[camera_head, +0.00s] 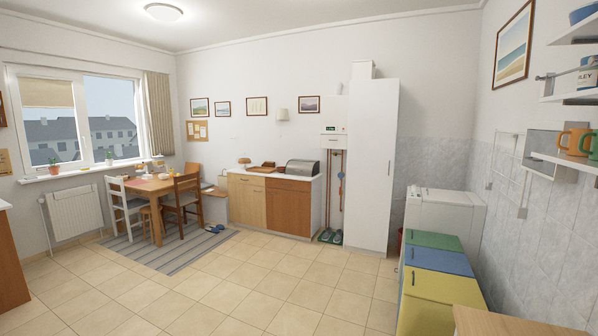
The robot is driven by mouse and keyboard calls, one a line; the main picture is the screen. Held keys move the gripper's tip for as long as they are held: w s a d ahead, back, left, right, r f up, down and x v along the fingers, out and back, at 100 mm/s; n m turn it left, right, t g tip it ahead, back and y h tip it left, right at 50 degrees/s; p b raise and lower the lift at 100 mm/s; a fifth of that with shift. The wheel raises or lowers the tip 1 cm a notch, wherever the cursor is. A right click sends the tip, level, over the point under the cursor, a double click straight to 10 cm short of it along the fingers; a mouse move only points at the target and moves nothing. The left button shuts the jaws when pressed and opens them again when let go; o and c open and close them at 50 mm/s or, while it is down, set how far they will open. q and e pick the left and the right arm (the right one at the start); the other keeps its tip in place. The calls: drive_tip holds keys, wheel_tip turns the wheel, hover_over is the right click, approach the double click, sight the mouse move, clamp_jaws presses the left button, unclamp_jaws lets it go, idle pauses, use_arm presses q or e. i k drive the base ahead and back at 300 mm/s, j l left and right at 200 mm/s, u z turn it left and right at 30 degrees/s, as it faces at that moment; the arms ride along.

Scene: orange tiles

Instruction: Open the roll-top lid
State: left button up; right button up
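A grey metallic bread bin with a rounded roll-top lid (302,168) stands on the right end of the low wooden cabinet's top, across the room. Its lid appears closed, though it is small in view. Neither of my grippers shows in the head view.
The low cabinet (288,208) stands against the back wall, with wooden items (263,168) left of the bin. A tall white cupboard (371,165) is to its right. A dining table (152,184) with chairs is at left, coloured bins (436,262) at right. The tiled floor (255,285) between is clear.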

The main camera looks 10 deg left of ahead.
sight(298, 167)
drive_tip(key=i+j+u, duration=0.1)
drive_tip(key=i+u, duration=0.3)
drive_tip(key=i, duration=4.45)
drive_tip(key=i+j+z, duration=0.1)
drive_tip(key=i, duration=0.35)
drive_tip(key=i+j+z, duration=0.15)
drive_tip(key=i, duration=0.25)
drive_tip(key=i+j+z, duration=0.15)
drive_tip(key=i+z, duration=0.25)
drive_tip(key=i+j+z, duration=0.4)
drive_tip(key=i+l, duration=0.05)
drive_tip(key=l, duration=0.05)
